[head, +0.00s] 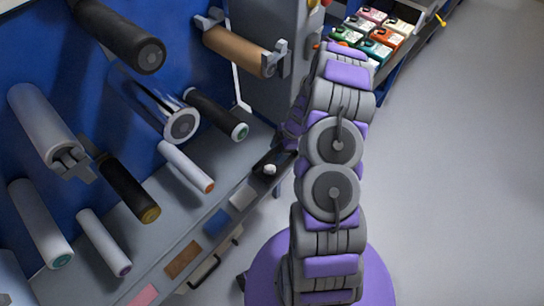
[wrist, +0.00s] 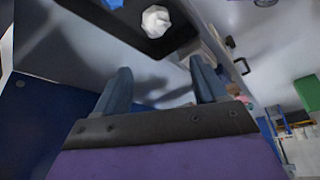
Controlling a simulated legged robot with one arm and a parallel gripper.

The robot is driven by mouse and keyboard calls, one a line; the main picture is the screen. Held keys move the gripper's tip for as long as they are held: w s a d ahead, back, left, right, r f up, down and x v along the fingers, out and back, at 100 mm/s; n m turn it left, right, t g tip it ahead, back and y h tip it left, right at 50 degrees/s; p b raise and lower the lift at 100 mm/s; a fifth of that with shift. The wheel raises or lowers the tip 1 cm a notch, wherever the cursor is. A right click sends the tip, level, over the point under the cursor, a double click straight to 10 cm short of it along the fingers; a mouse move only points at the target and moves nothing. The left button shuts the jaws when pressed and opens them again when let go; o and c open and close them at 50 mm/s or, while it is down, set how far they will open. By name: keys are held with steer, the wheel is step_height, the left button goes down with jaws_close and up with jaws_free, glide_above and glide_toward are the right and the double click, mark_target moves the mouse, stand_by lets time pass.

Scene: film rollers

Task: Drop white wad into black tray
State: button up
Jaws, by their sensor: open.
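The white wad (wrist: 155,20) is a small crumpled lump lying in the black tray (wrist: 112,28), near its edge in the wrist view. In the head view, the wad (head: 269,169) shows as a small white spot in the dark tray (head: 284,158) at the end of the machine's grey ledge, just left of my arm. My gripper (wrist: 162,75) is open, with its two fingers apart and nothing between them. The wad is beyond the fingertips, clear of both. In the head view, my arm hides the gripper.
Several rollers, such as the brown one (head: 238,50), stick out from the blue panel (head: 75,72) above the ledge (head: 165,235). A rack of coloured cartons (head: 374,38) stands at the back. The grey floor (head: 455,170) on the right is clear.

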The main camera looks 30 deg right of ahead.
steer(key=s+a+r+m+g, duration=0.1)
steer(key=s+a+r+m, duration=0.15)
steer(key=a+r, duration=0.4)
steer(key=s+a+r+m, duration=0.1)
steer(key=s+a+r, duration=0.2)
steer(key=r, duration=0.7)
steer(key=s+a+r+m+g, duration=0.1)
steer(key=s+a+r+m, duration=0.1)
steer(key=a+r, duration=0.5)
steer(key=s+r+m+h, duration=0.2)
steer(key=s+r+m, duration=0.3)
steer(key=s, duration=0.6)
steer(key=s+r+m+h, duration=0.2)
steer(key=s+r+m, duration=0.2)
steer(key=s+r, duration=0.3)
steer(key=shift+s+r+m+g+h, duration=0.2)
steer(key=shift+s+m+g+h, duration=0.15)
steer(key=shift+s, duration=2.35)
steer(key=shift+a, duration=0.1)
